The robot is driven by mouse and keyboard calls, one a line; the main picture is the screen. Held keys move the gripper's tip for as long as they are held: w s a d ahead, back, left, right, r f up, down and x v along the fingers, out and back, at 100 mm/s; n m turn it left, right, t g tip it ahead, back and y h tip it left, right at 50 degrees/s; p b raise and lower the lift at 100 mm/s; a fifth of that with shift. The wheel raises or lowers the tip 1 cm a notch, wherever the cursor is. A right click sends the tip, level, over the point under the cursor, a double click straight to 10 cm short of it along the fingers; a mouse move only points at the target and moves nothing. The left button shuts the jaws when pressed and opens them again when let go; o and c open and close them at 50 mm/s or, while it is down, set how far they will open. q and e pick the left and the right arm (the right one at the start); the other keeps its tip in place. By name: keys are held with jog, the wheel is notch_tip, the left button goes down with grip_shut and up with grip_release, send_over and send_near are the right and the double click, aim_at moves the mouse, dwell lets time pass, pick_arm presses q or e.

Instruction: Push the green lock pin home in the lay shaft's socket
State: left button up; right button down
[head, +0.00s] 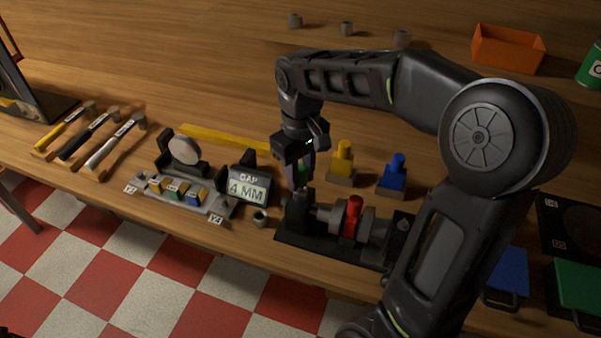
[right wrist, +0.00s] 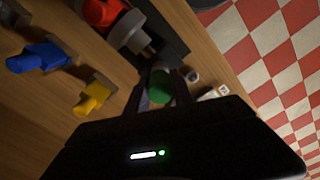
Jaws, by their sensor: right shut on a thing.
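My right gripper (head: 299,178) points down over the left end of the dark shaft fixture (head: 287,238), and is shut on the green lock pin. Only a little of the green pin (head: 304,168) shows between the fingers in the head view. In the right wrist view the green pin (right wrist: 158,86) sits between the two fingers. My left gripper is not in view.
Yellow (head: 342,160) and blue (head: 397,175) pins stand in holders behind the fixture. A gap display (head: 247,189) and a tray of small coloured blocks (head: 180,196) are left of it. An orange bin (head: 507,50) is at the back.

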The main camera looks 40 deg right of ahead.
aim_at(300, 169)
jog(key=shift+f+b, duration=0.65)
jog(key=shift+f, duration=0.35)
jog(key=c, duration=1)
grip_release()
jog(key=shift+a, duration=0.1)
notch_tip(300, 169, up, 8)
jog(key=shift+f, duration=0.1)
